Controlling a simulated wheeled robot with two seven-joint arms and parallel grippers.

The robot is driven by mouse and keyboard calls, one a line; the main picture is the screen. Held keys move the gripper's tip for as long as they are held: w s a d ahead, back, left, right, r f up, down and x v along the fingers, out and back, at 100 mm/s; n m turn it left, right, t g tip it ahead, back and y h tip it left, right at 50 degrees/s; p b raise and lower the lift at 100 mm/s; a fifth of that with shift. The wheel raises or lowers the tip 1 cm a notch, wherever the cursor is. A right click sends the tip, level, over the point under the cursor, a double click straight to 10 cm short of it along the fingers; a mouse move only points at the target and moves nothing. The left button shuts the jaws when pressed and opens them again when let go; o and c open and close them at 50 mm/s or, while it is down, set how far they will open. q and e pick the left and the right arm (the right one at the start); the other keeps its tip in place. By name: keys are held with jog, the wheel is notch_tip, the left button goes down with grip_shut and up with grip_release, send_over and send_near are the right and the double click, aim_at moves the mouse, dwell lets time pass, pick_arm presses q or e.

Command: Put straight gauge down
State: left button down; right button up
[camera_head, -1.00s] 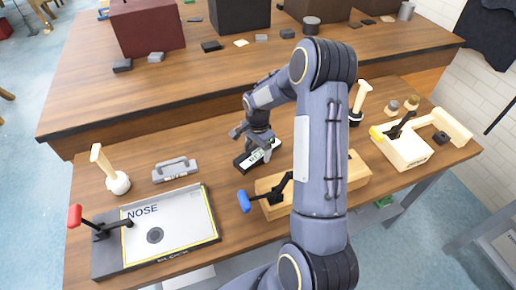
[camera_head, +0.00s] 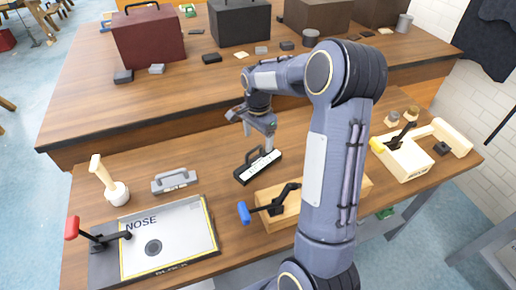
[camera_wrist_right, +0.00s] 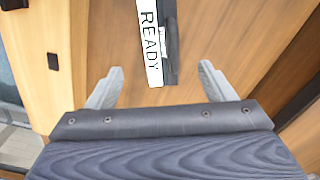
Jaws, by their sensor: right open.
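A black gauge-like block (camera_head: 258,166) with a handle and a white label lies on the front table. In the right wrist view its label (camera_wrist_right: 150,42) reads READY. My right gripper (camera_head: 260,136) is open and empty just above and behind this block, apart from it. In the right wrist view the two spread fingers of the right gripper (camera_wrist_right: 158,83) are on either side of the label's near end. A grey handled piece (camera_head: 174,181) lies to the left; I cannot tell which of the two is the straight gauge. My left gripper is not in view.
A NOSE fixture (camera_head: 190,250) with a red-handled clamp stands front left, beside a wooden-handled tool (camera_head: 110,185). A wooden block (camera_head: 268,219) with a blue-handled clamp is near my right arm. A wooden fixture (camera_head: 402,160) stands at right. Boxes stand on the rear table.

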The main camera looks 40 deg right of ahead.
jog(key=s+a+r+n+t+y, duration=0.2)
jog(key=s+a+r+n+t, duration=0.1)
jog(key=s+a+r+n, duration=0.55)
jog(key=s+a+n+t+y, duration=0.1)
jog(key=s+a+n+t, duration=0.1)
jog(key=s+a+n, duration=0.5)
jog(key=s+a+r, duration=0.1)
jog(key=s+a, duration=0.2)
jog(key=s, duration=0.4)
jog(key=shift+s+t+y, duration=0.3)
jog(key=shift+s+y, duration=0.1)
jog(key=shift+a, duration=0.1)
dwell(1.0)
